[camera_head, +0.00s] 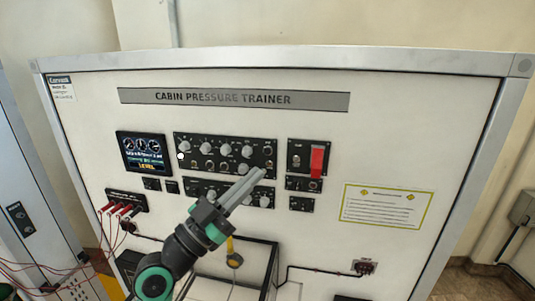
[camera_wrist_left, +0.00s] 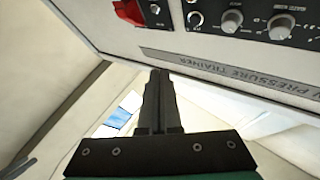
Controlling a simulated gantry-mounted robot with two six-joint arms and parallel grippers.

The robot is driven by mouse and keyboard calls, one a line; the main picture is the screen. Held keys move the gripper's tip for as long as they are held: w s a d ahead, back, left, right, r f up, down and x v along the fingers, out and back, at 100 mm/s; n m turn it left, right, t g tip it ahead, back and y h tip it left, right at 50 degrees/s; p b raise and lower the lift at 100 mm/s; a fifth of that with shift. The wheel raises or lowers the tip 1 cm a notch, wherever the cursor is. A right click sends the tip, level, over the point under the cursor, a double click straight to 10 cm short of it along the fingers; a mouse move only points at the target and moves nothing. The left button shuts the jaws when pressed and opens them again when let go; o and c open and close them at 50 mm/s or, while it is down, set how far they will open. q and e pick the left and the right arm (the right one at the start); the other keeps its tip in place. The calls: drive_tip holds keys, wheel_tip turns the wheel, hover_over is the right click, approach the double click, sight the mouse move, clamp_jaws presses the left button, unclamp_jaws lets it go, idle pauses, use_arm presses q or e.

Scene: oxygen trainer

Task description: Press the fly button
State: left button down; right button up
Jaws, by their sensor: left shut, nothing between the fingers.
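The cabin pressure trainer panel (camera_head: 240,125) is a white upright board with black control modules. The labels are too small to read, so I cannot tell which control is the fly button. Two small dark square units (camera_head: 161,185) sit below the display screen (camera_head: 141,151). My left gripper (camera_head: 258,172) is shut and empty, its fingertips in front of the lower right of the main knob module (camera_head: 225,148) and hiding part of the knobs there. In the left wrist view the closed fingers (camera_wrist_left: 157,82) show against the panel's edge; contact cannot be told. My right gripper is not in view.
A red switch cover (camera_head: 317,161) sticks out right of the knobs. Red plugs and cables (camera_head: 122,209) stand out at lower left. A yellow-edged notice (camera_head: 384,206) is on the right. A black frame and a hanging yellow part (camera_head: 233,258) are below.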

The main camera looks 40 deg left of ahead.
sight(268, 151)
use_arm(q)
drive_tip(key=w+a+b, duration=0.4)
drive_tip(key=w+b, duration=0.1)
drive_tip(key=w, duration=0.1)
drive_tip(key=shift+w, duration=0.4)
idle(1.7)
drive_tip(key=shift+w+a+b, duration=0.15)
drive_tip(key=shift+w+b, duration=0.25)
drive_tip(key=shift+b, duration=0.45)
